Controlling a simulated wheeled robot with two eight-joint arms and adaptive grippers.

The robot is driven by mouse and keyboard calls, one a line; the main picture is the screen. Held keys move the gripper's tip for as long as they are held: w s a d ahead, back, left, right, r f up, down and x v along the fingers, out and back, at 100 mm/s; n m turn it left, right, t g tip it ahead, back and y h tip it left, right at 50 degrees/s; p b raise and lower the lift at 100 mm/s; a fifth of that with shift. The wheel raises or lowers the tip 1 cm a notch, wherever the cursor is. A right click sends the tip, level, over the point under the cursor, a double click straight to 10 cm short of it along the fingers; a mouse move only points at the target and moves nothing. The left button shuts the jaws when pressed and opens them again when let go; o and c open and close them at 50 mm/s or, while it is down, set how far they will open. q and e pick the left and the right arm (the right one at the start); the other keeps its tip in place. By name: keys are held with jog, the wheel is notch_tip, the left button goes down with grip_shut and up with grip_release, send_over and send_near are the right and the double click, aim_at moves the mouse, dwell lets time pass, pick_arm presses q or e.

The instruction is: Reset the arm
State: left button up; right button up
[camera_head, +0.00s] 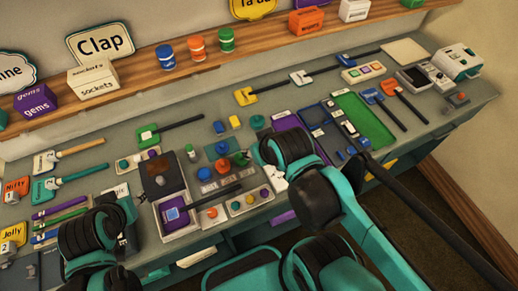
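My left arm (90,240) comes in at the lower left, black and teal, over the left front part of the counter. My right arm (320,195) reaches up from the bottom middle, and its black end part (288,148) is over the middle of the counter. The arm links hide the fingers of both grippers, so I cannot tell whether they are open or shut. I see nothing clearly held by either one.
The grey counter (330,75) is crowded with small props. A green tray (365,120) lies right of my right arm, and an open box (180,225) between the arms. A wooden shelf (130,75) behind carries a "Clap" sign (100,43), boxes and jars. Dark floor shows at the lower right.

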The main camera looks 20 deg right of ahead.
jog(key=shift+s+d+f, duration=0.1)
jog(key=shift+s+f, duration=0.05)
jog(key=shift+f, duration=0.05)
notch_tip(320, 180, down, 8)
jog(key=b, duration=0.8)
